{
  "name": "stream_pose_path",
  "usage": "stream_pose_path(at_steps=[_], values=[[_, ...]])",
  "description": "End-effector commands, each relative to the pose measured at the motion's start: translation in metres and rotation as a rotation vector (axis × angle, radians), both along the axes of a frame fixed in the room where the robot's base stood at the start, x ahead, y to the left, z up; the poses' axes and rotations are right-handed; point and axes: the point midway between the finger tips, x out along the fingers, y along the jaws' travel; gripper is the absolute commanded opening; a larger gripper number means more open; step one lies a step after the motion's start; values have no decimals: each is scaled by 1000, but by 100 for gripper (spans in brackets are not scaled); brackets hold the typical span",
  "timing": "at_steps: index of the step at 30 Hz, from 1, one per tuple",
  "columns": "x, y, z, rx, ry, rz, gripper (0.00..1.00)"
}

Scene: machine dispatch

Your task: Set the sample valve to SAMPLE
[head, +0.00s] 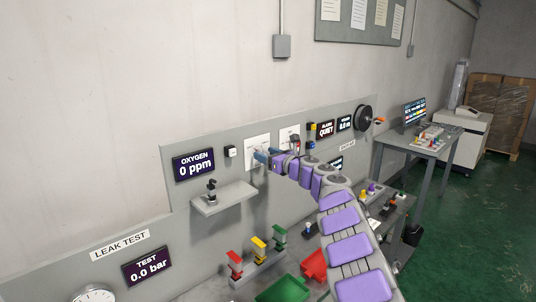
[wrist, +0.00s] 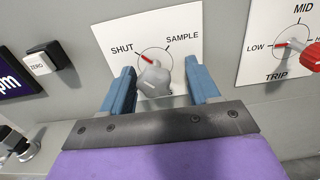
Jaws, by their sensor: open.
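The sample valve (wrist: 154,78) is a grey knob with a red pointer on a white plate (wrist: 110,38) marked SHUT and SAMPLE. Its red pointer is turned toward SHUT. My gripper (wrist: 160,82) is open, with one blue finger on each side of the knob. I cannot tell whether either finger touches it. In the head view my gripper (head: 266,157) is at the valve's white plate (head: 257,142), and the arm hides most of the knob there.
A second dial (wrist: 294,45) marked LOW, MID and TRIP is just to the right. A ZERO button (wrist: 42,62) is to the left. A grey shelf (head: 224,199) juts out below, and the OXYGEN display (head: 194,165) reads 0 ppm.

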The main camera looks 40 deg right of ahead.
Motion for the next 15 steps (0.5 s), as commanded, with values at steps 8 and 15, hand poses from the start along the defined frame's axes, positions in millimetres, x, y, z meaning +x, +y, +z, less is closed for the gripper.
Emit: stream_pose_path(at_steps=[8,15], values=[[4,-9,-4,7,-1,3,61],[4,-7,-4,5,0,5,56]])
